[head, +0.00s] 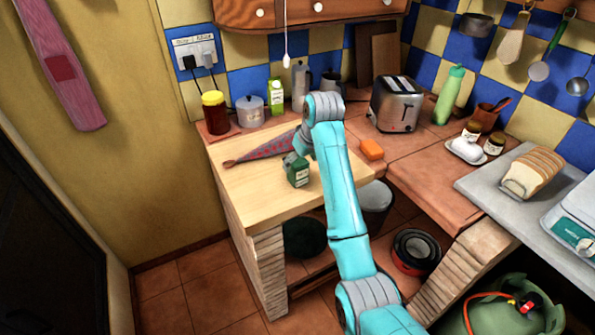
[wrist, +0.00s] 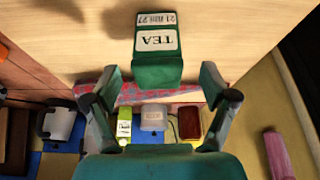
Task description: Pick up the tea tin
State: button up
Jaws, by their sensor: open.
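The tea tin (head: 299,177) is a small dark green box with a pale label, standing on the light wooden counter top (head: 262,183). In the wrist view the tea tin (wrist: 157,68) appears upside down, with "TEA" readable on its label. My gripper (head: 296,161) is at the tin, its fingers partly hidden by the tin and my arm in the head view. In the wrist view my gripper (wrist: 161,76) is open, one finger on each side of the tin, with a visible gap on both sides.
A patterned cloth-like item (head: 262,150) lies just behind the tin. An orange block (head: 371,149) lies to the right. A toaster (head: 396,104) stands back right. The counter's front left is clear.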

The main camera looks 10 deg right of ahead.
jog(key=shift+x, duration=2.75)
jog(key=shift+w, duration=0.15)
jog(key=c, duration=1.3)
jog(key=shift+r, duration=0.2)
